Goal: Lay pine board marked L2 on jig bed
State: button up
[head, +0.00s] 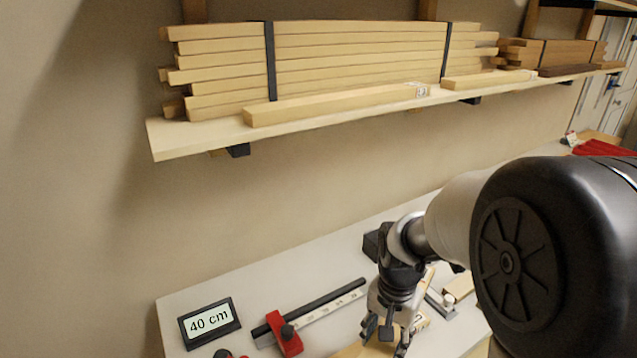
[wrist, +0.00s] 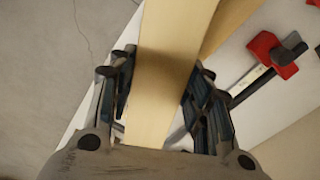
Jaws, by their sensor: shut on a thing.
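My gripper (head: 387,335) is low over the bench at the bottom of the head view. In the wrist view its two fingers are shut on the sides of a pale pine board (wrist: 165,85), which runs up out of the picture. In the head view part of pale wood (head: 362,349) shows below the gripper, cut off by the frame edge. A small pale label (head: 422,320) shows beside the gripper, but I cannot read it. The ruled rail (head: 335,302) with a red stop (head: 284,335) lies on the bench left of the gripper. The jig bed is not clearly seen.
A second wooden piece (wrist: 228,22) shows beside the held board. A display reading 40 cm (head: 209,322) stands at the bench's left. Above, a wall shelf (head: 185,140) carries strapped boards (head: 350,55) and a loose labelled board (head: 330,105).

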aim_at(390, 353)
notch_tip(390, 353, down, 6)
jog(key=w+r+n, duration=0.1)
jog(key=w+n, duration=0.1)
jog(key=n, duration=0.5)
jog(key=s+r+m, duration=0.1)
jog(key=r+m, duration=0.1)
jog(key=m, duration=0.1)
jog(key=s+r+m, duration=0.1)
jog(key=r+m, duration=0.2)
jog(key=s+r+m, duration=0.2)
jog(key=m, duration=0.2)
jog(key=shift+d+r+p, duration=0.15)
jog(key=shift+r+p, duration=0.15)
jog(key=shift+r, duration=0.1)
jog(key=shift+s+r+m, duration=0.4)
jog(key=shift+m, duration=0.3)
jog(key=shift+s+f, duration=0.1)
jog(key=shift+f, duration=0.25)
notch_tip(390, 353, down, 19)
jog(key=b, duration=0.6)
jog(key=shift+f+b, duration=0.1)
jog(key=shift+b, duration=0.2)
jog(key=shift+f, duration=0.15)
jog(key=o, duration=1.4)
